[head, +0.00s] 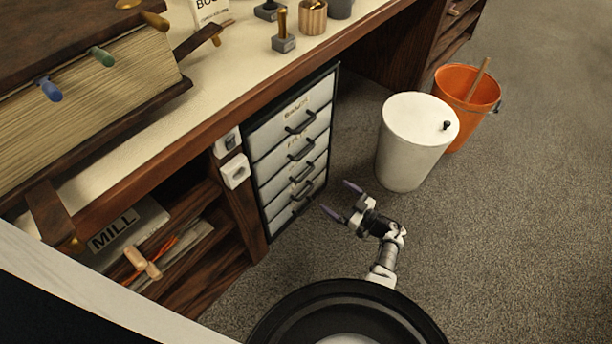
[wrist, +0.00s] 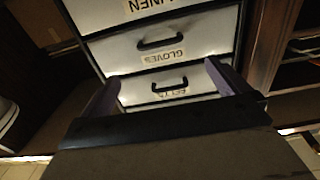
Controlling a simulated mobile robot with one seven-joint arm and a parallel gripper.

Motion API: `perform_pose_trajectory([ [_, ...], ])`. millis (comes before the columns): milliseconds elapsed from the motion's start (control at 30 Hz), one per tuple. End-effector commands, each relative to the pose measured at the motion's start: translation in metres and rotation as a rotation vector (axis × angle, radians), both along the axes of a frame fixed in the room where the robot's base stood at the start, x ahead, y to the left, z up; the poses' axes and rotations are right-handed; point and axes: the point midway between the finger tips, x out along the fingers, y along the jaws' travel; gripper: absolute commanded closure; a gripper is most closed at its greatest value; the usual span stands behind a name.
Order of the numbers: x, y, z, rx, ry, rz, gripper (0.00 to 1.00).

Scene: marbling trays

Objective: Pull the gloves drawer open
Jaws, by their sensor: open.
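The gloves drawer (wrist: 115,52) shows in the wrist view as a pale front with a dark bar handle (wrist: 160,42) and a GLOVES label. The wrist picture looks upside down against the head view. In the head view it appears to be the third front from the top (head: 283,187), and it looks shut. My gripper (head: 341,199) is open and empty, in front of the drawer stack and apart from it. In the wrist view its two purple fingers (wrist: 161,75) stand wide apart, with the gloves handle beyond them.
The linen drawer (wrist: 100,12) and another labelled drawer (wrist: 135,88) adjoin the gloves drawer. A white bin (head: 405,150) and an orange bucket (head: 452,90) stand right of my gripper. Open shelves (head: 190,245) lie left of the stack. Carpet between the stack and bin is clear.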

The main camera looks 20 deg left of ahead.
Motion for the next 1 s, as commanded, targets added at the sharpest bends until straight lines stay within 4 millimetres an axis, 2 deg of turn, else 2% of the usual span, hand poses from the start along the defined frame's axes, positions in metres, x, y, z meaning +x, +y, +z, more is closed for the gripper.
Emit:
perform_pose_trajectory([
  [500,0.034,0.097,-0.003,0.0,-0.003,0.004,0.0],
  [733,0.043,0.118,-0.001,-0.001,-0.002,0.0,0.0],
  [1000,0.044,0.121,0.0,0.001,-0.001,-0.001,0.0],
])
